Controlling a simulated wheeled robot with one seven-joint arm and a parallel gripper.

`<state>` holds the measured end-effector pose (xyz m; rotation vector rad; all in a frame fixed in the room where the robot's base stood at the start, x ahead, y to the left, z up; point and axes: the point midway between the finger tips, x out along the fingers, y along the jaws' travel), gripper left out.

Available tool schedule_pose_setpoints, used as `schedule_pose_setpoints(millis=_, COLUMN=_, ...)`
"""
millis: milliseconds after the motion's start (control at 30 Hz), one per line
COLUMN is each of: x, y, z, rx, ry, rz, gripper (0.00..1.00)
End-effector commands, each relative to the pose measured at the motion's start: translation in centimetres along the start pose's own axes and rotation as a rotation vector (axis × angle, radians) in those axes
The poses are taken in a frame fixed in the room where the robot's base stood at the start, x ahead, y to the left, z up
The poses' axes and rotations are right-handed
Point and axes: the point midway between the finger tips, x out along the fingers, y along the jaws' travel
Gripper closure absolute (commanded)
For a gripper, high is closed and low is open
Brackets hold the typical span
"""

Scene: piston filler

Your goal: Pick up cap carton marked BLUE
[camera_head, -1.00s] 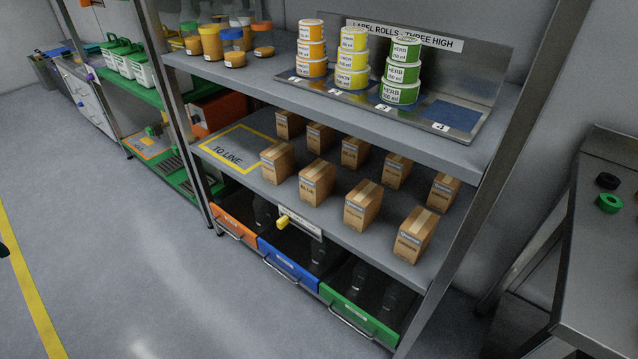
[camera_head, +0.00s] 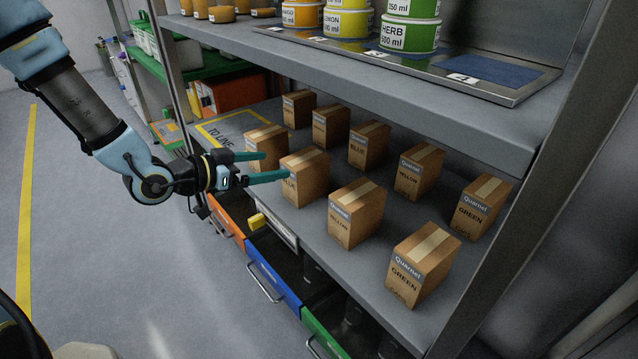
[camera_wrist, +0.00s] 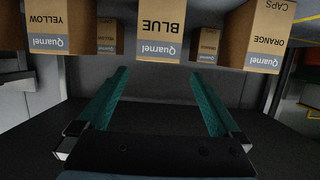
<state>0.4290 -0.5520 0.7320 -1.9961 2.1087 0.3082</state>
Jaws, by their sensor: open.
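The brown cap carton marked BLUE (camera_head: 310,178) stands upright in the front row of the middle shelf. In the wrist view this carton (camera_wrist: 163,30) faces me, its BLUE lettering upside down, centred beyond my fingers. My gripper (camera_head: 275,165) is open and empty, its teal fingers pointing at the carton from the aisle side. In the wrist view my gripper (camera_wrist: 160,75) has its fingers spread wide, with the carton face lying ahead between their lines. Whether a fingertip touches the carton cannot be told. A second BLUE carton (camera_head: 369,146) stands in the back row.
An orange carton (camera_wrist: 268,35) and a yellow carton (camera_head: 354,214) flank it closely. A green carton (camera_head: 422,264) stands farther right. The upper shelf (camera_head: 420,110) hangs above. Open drawers, including a blue-fronted one (camera_head: 272,272), are below. The TO LINE area (camera_head: 232,128) looks clear.

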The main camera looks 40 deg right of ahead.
Motion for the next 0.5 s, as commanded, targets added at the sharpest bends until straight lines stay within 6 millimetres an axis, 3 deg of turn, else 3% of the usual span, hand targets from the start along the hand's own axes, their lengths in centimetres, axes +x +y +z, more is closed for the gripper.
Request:
schedule_pose_setpoints(millis=300, x=4.6, y=0.2, z=-0.3, rx=0.003, ry=0.009, rz=0.006, gripper=0.0)
schedule_pose_setpoints(millis=500, x=6.0, y=0.2, z=-0.3, rx=0.001, ry=0.007, rz=0.005, gripper=0.0)
